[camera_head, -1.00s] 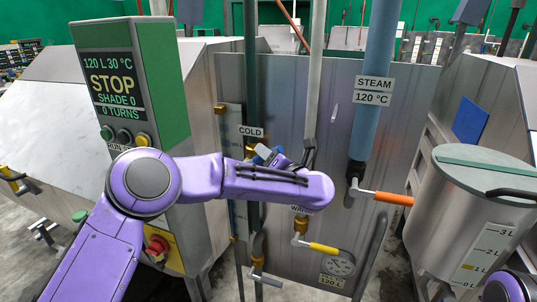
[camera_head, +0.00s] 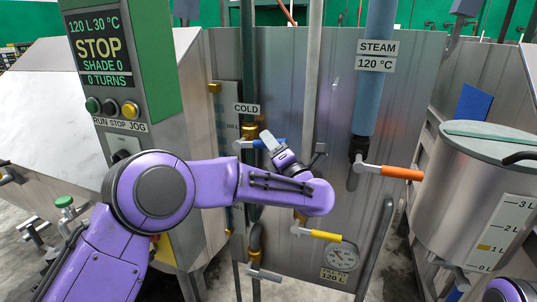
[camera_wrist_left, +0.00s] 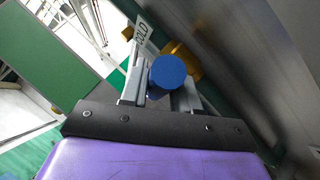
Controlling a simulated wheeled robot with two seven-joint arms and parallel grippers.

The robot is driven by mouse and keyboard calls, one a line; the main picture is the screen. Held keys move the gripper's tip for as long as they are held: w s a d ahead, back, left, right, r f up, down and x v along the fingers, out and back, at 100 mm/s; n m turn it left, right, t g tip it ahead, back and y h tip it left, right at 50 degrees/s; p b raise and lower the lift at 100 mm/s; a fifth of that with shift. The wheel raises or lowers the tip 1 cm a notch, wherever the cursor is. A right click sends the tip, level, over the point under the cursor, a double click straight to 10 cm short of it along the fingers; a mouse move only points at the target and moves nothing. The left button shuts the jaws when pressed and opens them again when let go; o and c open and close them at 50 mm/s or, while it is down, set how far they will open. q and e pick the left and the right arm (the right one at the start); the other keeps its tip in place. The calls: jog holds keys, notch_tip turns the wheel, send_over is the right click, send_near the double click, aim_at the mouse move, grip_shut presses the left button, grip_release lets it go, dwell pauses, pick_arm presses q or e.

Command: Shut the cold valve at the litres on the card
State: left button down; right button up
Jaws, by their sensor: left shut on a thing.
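The cold valve's blue lever (camera_head: 247,144) sticks out to the right below the COLD sign (camera_head: 247,108), on a brass body (camera_head: 249,131). My left gripper (camera_head: 268,144) is shut on the lever. In the left wrist view the lever's round blue end (camera_wrist_left: 168,73) sits between the two grey fingers, with the brass body (camera_wrist_left: 184,60) behind it. The card (camera_head: 335,275) under the round dial (camera_head: 342,257) reads 120 L. The panel display (camera_head: 97,48) reads 120 L 30 °C, STOP, SHADE 0, 0 TURNS. The dial's needle is too small to read. My right gripper is out of view.
An orange steam lever (camera_head: 400,173) is to the right, below the blue-wrapped pipe (camera_head: 375,100). A yellow lever (camera_head: 326,236) is below my left forearm. A lidded steel drum (camera_head: 468,195) stands at the right. Vertical pipes run close beside my left gripper.

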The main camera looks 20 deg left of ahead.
pick_arm(q)
jog(key=shift+d+f+m+t+b, duration=0.15)
jog(key=shift+f+m+t+b, duration=1.05)
jog(key=shift+b, duration=0.8)
jog(key=c, duration=0.9)
grip_release()
jog(key=shift+r, duration=0.1)
jog(key=b+v, duration=0.3)
jog(key=v, duration=0.7)
jog(key=shift+s+d, duration=0.15)
jog(key=shift+d, duration=0.1)
